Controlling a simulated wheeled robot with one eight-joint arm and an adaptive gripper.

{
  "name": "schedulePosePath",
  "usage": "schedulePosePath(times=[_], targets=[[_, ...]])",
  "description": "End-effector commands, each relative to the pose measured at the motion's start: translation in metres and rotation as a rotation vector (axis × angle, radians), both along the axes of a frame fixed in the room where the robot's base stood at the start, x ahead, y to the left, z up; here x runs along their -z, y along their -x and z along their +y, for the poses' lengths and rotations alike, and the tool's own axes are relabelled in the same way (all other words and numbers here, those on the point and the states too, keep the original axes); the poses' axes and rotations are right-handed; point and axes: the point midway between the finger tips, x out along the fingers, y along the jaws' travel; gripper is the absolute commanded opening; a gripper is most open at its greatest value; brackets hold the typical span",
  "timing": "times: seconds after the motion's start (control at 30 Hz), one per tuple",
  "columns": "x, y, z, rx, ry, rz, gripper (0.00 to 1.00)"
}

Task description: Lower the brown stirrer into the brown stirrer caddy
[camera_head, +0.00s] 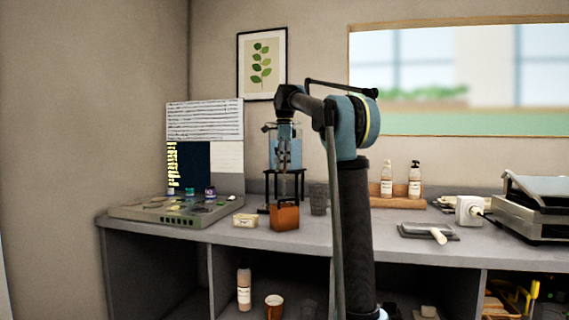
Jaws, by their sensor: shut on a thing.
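The brown stirrer caddy (285,218) is a small orange-brown box standing upright near the front of the grey counter, in the left middle of the head view. My gripper (284,172) hangs down above the caddy and is shut on the brown stirrer. The stirrer is very thin and small here, and hard to make out against the dark frame behind it. I cannot tell whether its lower end is above the caddy or inside its opening.
A dark-legged stand with a blue container (296,155) is behind my gripper. A pale block (246,220) is left of the caddy, and a dark cup (318,199) is right. A grey panel (175,212) lies further left. Two bottles and a panini toaster (530,213) are right.

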Motion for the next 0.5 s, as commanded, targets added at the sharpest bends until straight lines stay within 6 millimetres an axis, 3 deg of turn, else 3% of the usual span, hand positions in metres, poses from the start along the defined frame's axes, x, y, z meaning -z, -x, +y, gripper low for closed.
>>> schedulePosePath(times=[0.5], targets=[[0.021, 0.000, 0.000, 0.000, 0.000, 0.000, 0.00]])
